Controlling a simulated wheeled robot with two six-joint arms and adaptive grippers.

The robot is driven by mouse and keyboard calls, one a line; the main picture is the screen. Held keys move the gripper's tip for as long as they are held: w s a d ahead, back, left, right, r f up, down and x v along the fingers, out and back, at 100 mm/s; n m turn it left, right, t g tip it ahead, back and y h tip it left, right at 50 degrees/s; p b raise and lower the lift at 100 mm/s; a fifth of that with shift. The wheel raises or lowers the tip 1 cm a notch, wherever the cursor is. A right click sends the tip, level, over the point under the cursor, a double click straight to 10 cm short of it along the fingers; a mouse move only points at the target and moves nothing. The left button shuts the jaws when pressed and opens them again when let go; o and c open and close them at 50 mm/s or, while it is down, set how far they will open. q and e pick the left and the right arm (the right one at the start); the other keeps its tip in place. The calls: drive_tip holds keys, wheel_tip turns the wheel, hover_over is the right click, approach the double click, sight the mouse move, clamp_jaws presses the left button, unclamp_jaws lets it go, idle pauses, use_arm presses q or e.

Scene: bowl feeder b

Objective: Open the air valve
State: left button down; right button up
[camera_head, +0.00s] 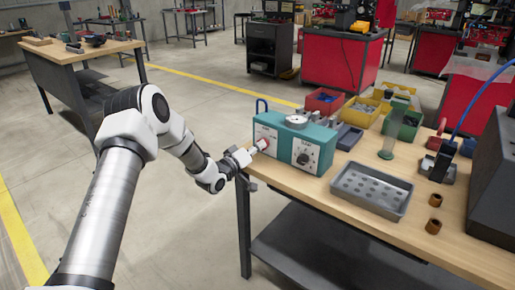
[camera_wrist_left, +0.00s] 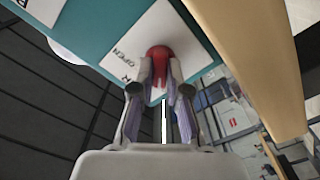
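The air valve is a red knob (camera_wrist_left: 160,55) on a white plate (camera_wrist_left: 125,52) lettered "OPEN", on the front of a teal control box (camera_head: 318,138). In the head view the red knob (camera_head: 263,143) shows at the box's left end. My left gripper (camera_head: 244,157) reaches it from the left at the table's edge. In the wrist view the fingers of my left gripper (camera_wrist_left: 163,82) lie on both sides of the red knob and appear closed on it. The fingertips partly hide the knob. My right gripper is not in view.
The box stands at the left end of a wooden table (camera_head: 420,235). Behind it are red (camera_head: 324,100), yellow (camera_head: 358,112) and green (camera_head: 402,122) bins. A grey tray with holes (camera_head: 348,199) lies to its right. Two brown cylindrical parts (camera_head: 433,226) stand further right. A blue hose (camera_head: 483,97) hangs at far right.

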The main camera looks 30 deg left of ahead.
use_arm(q)
drive_tip(key=shift+m, duration=0.4)
drive_tip(key=m, duration=0.3)
drive_tip(key=shift+p, duration=0.4)
drive_tip(key=m+p, duration=0.1)
drive_tip(key=m, duration=0.4)
drive_tip(key=m+p, duration=0.1)
drive_tip(key=m, duration=0.3)
drive_tip(key=m+p, duration=0.1)
drive_tip(key=m, duration=0.4)
drive_tip(key=shift+p, duration=0.35)
drive_tip(key=shift+f, duration=0.1)
drive_tip(key=c, duration=1.2)
unclamp_jaws()
drive_tip(key=shift+o, duration=0.2)
